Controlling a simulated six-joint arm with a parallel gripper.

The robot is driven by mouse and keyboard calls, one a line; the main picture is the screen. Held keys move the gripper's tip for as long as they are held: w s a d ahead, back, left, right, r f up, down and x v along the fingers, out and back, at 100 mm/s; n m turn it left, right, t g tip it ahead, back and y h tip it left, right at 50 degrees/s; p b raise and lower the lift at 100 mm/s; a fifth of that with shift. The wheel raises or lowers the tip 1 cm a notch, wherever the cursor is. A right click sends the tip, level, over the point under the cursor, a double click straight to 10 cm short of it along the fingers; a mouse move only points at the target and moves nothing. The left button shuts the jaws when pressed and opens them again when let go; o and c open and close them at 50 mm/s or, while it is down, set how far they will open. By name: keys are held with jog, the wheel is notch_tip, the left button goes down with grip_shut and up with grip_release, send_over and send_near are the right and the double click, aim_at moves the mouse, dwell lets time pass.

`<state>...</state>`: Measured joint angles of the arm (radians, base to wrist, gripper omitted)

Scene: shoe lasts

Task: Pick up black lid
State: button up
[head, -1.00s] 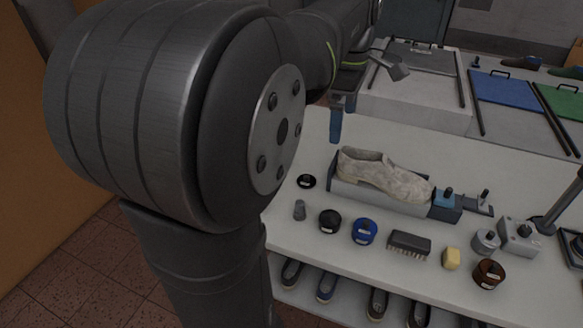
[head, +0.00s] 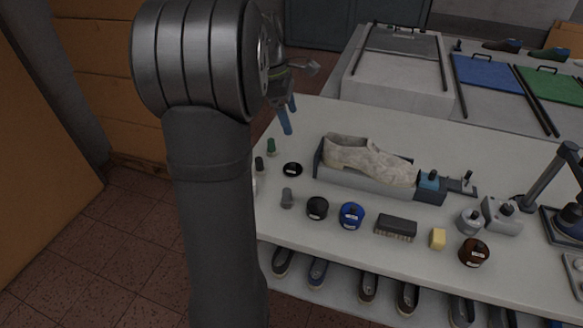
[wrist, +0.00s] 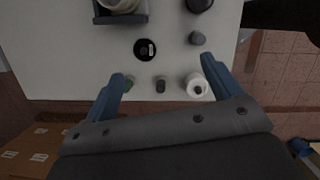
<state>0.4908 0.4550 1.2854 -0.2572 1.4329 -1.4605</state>
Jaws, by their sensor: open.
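The black lid (head: 292,170) is a flat, round black disc with a small white label. It lies on the white table, left of the shoe on its stand. In the wrist view the lid (wrist: 145,49) is fully visible, beyond the fingertips and slightly left of the middle between them. My gripper (head: 288,115) has blue fingers and is above the table's far left part, behind the lid in the head view. In the wrist view my gripper (wrist: 165,70) is open with its fingers wide apart, nothing between them, not touching the lid.
A grey cone (head: 287,198), black jar (head: 317,207) and blue jar (head: 351,215) stand in front. The shoe (head: 370,160) on its stand is to the right.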

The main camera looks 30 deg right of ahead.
jog(key=n+h, duration=0.2)
send_near(291, 164)
jog(key=x, duration=0.4)
jog(key=shift+w+a+f, duration=0.1)
jog(key=shift+w+a, duration=0.05)
jog(key=shift+a, duration=0.2)
jog(key=shift+d+x, duration=0.15)
jog(key=shift+x, duration=1.25)
jog(key=shift+d+x, duration=0.2)
jog(key=shift+x, duration=1.2)
jog(key=c, duration=1)
